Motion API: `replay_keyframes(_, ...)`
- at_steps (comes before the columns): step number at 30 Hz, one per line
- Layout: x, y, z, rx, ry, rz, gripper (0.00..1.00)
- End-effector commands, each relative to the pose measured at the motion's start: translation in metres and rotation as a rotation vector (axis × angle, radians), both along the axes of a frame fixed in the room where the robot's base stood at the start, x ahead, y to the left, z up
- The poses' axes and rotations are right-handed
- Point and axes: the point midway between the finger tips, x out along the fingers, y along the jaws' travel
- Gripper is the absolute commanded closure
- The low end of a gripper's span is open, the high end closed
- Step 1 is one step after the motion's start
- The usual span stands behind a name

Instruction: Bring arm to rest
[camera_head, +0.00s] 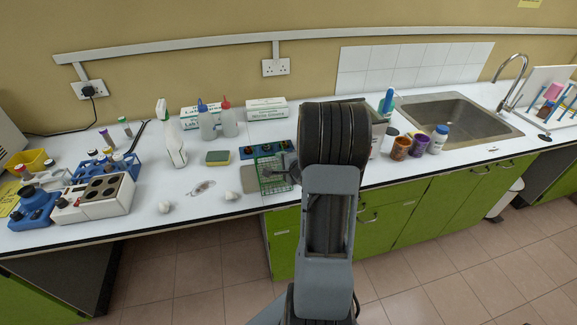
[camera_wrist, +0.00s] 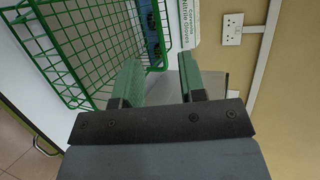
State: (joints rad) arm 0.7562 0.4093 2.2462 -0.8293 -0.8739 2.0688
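My arm rises in the middle of the head view and reaches over the front edge of the bench. My gripper shows in the wrist view (camera_wrist: 160,82), with its two green-grey fingers apart and nothing between them. In the head view the gripper itself is mostly hidden behind my arm's dark upper joint. A green wire basket (camera_wrist: 85,45) is close beside the left finger in the wrist view. It also shows in the head view (camera_head: 268,172), just left of my arm. I cannot tell whether the finger touches it.
Jars (camera_head: 401,148) and a sink (camera_head: 455,118) are right of my arm. Floor (camera_head: 450,270) before the green cupboards is clear.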

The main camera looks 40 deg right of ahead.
Motion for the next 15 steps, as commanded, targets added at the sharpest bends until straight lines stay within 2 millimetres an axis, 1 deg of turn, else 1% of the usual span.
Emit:
replay_keyframes(1,-0.008,0.0,0.004,0.0,-0.002,-0.003,0.62)
replay_keyframes(3,-0.018,0.002,0.007,0.0,-0.002,-0.002,0.62)
replay_keyframes(6,-0.028,0.003,0.01,0.0,-0.001,-0.001,0.62)
replay_keyframes(10,-0.036,0.004,0.013,0.001,0.0,-0.001,0.62)
replay_keyframes(15,-0.04,0.005,0.014,0.0,-0.001,0.001,0.62)
